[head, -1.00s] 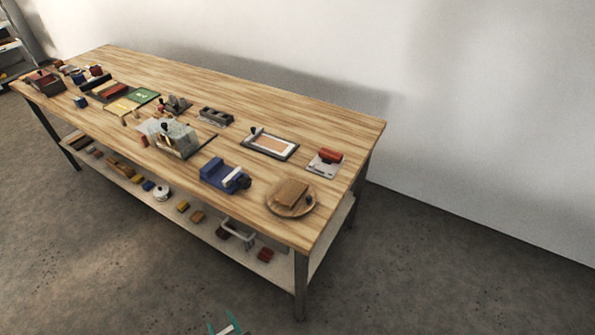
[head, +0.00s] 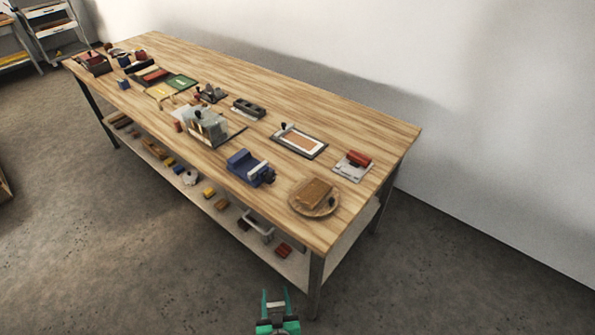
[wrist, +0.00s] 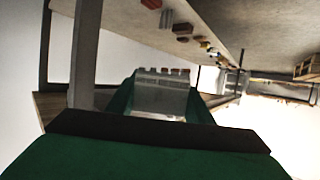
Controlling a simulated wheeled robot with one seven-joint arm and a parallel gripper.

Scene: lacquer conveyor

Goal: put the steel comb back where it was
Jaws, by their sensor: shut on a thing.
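My gripper (head: 276,296) is at the bottom of the head view, in front of the workbench's near right corner and over the floor. Its green fingers are shut on the steel comb (wrist: 160,97), a pale grey plate with a row of short teeth along one edge. The comb shows between the fingers in the wrist view. In the head view it is too small to make out clearly. The comb is clear of the bench. Its former place cannot be told from these frames.
The wooden workbench (head: 365,128) holds a blue vise (head: 245,168), a round board with a brown block (head: 313,196), a framed panel (head: 299,141) and a red-handled tool (head: 355,163). Several small items lie on the lower shelf (head: 230,213). The right end of the top has bare room.

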